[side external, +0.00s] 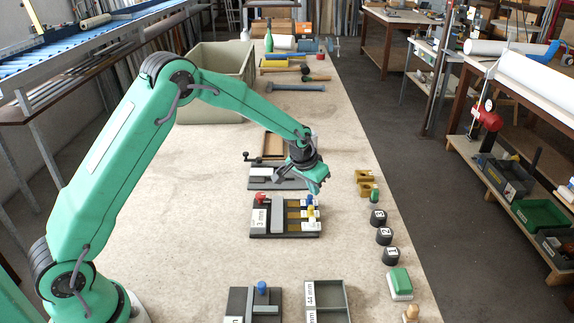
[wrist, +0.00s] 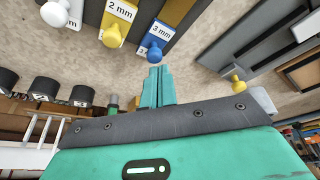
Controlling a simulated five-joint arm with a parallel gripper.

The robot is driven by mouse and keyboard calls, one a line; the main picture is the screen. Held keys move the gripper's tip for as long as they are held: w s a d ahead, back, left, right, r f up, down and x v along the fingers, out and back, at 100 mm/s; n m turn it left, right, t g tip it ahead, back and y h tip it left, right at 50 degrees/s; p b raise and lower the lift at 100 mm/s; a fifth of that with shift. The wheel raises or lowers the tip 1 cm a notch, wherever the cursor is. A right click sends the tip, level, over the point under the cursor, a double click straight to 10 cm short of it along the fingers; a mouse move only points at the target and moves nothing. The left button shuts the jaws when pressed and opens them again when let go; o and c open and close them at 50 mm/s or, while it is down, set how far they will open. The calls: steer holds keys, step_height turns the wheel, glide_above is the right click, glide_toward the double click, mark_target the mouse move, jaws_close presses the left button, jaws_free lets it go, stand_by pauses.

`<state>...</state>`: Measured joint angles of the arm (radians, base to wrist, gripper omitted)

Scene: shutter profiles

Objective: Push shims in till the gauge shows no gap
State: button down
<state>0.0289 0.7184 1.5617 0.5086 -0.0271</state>
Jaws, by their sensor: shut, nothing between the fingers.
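A dark board (side external: 285,233) with a 3 mm label lies on the bench. Labelled shims with knobs stick out of its right side. In the wrist view, a blue-knobbed 3 mm shim (wrist: 158,37), a yellow-knobbed 2 mm shim (wrist: 120,10) and a white-knobbed shim (wrist: 62,12) show at the top. My gripper (side external: 318,188) is just behind and above the board's right end. Its shut fingers (wrist: 158,72) are empty, their tips close to the blue knob; I cannot tell whether they touch. I cannot tell which part is the gauge or read any gap.
Behind the board is another fixture (side external: 290,184) with a black handle. Black numbered blocks (side external: 384,236) and a green-topped block (side external: 400,281) stand along the right bench edge. A compartment tray (side external: 345,300) lies in front. A large bin (side external: 215,70) stands at the back left.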

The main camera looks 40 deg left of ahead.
steer(key=shift+s+a, duration=1.85)
steer(key=shift+w+r, duration=0.2)
steer(key=shift+w, duration=0.75)
steer(key=shift+w+r, duration=0.15)
steer(key=shift+w, duration=0.8)
steer(key=shift+w+r, duration=0.1)
steer(key=shift+r, duration=0.2)
steer(key=v, duration=0.9)
steer(key=shift+s+r, duration=0.2)
steer(key=shift+d, duration=0.1)
